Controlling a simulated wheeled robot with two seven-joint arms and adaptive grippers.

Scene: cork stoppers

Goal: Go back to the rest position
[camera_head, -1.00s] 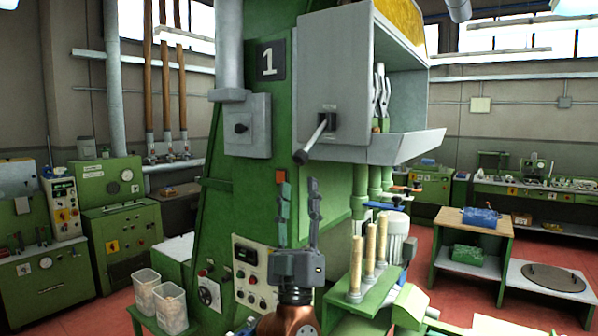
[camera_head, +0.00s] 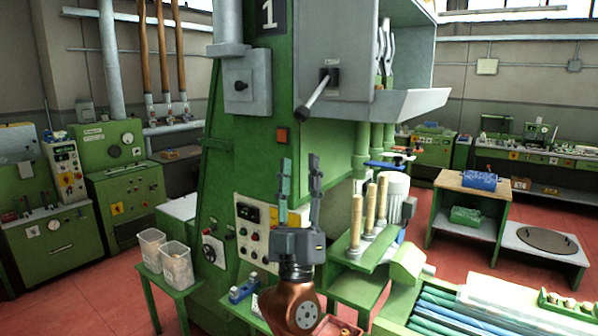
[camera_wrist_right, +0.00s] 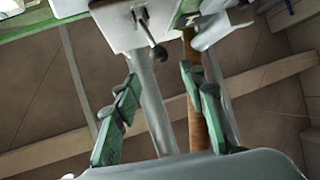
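My right gripper (camera_head: 299,163) points upward in front of the green machine (camera_head: 262,100). Its two fingers stand apart with nothing between them. In the right wrist view the fingers of this gripper (camera_wrist_right: 158,92) are also spread, with the machine's grey box and lever (camera_wrist_right: 146,30) beyond them, and ceiling behind. My left gripper is not in view.
A lever with a dark knob (camera_head: 316,97) juts from the grey box above my right gripper. Cork sticks (camera_head: 370,210) stand on a green shelf to the right. Clear bins (camera_head: 177,263) sit on a stand at left. Coloured tubes (camera_head: 440,317) lie at lower right.

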